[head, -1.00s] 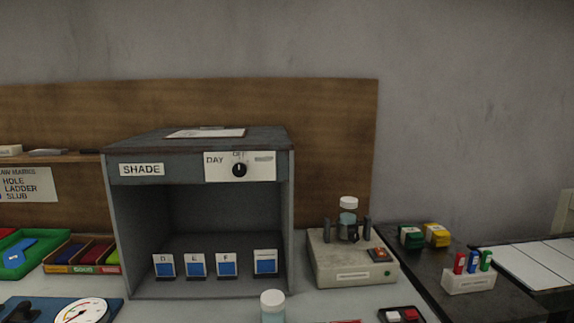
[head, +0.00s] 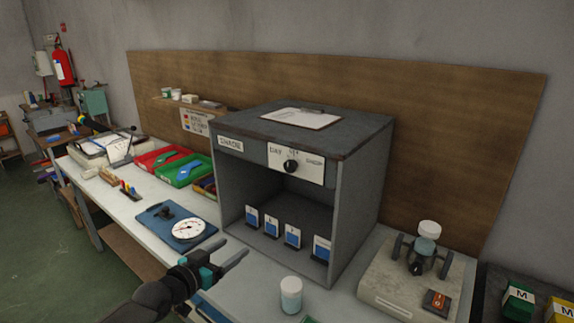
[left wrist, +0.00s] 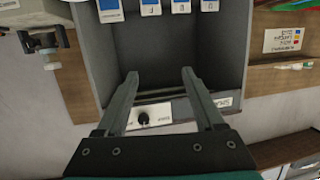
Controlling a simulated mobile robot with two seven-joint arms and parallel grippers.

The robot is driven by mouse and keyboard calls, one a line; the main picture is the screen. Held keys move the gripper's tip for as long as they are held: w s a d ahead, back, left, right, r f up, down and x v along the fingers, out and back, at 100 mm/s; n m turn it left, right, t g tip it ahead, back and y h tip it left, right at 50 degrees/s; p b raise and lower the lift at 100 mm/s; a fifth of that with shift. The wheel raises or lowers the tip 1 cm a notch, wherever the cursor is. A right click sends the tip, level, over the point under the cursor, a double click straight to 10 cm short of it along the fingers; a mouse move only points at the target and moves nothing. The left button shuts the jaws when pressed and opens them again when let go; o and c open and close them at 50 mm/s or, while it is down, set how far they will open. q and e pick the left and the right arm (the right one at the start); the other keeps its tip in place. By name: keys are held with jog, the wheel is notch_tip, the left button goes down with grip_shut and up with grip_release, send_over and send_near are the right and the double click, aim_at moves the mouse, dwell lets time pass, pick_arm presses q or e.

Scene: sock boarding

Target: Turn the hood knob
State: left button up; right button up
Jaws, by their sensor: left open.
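The hood is a grey box (head: 226,185) labelled SHADE, open at the front. Its black round knob (head: 291,166) sits on a white plate (head: 314,168) with DAY and OFF lettering, at the right of the top front band. In the left wrist view the scene is upside down, and the knob (left wrist: 143,118) shows between my fingers. My left gripper (head: 236,246) is open and empty, in front of and below the hood, apart from the knob. It also shows in the left wrist view (left wrist: 159,73). My right gripper is in neither view.
Several blue-and-white cards (head: 271,226) stand inside the hood. A white-capped jar (head: 291,294) stands in front of it. A dial gauge (head: 188,230) lies on a blue board at left. A beige device (head: 390,290) holding a jar stands at right.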

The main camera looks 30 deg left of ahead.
pick_arm(q)
jog(key=w+d+r+m+t+h+p, duration=0.1)
jog(key=d+r, duration=0.1)
jog(key=r, duration=0.6)
jog(key=w+d+r+t+h+p, duration=0.1)
jog(key=d+r+t, duration=0.1)
jog(key=r, duration=0.6)
send_near(288, 167)
jog(key=w, duration=0.7)
jog(key=shift+w+d+r, duration=0.1)
jog(key=shift+w+r, duration=0.1)
jog(key=shift+r, duration=0.05)
jog(key=shift+w+d+b, duration=0.1)
jog(key=shift+w+b, duration=0.2)
jog(key=shift+w, duration=0.6)
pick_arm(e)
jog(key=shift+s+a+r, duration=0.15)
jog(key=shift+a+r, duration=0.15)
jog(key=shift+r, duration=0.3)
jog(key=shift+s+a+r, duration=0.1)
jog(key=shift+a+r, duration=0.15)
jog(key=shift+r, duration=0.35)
pick_arm(q)
grip_shut()
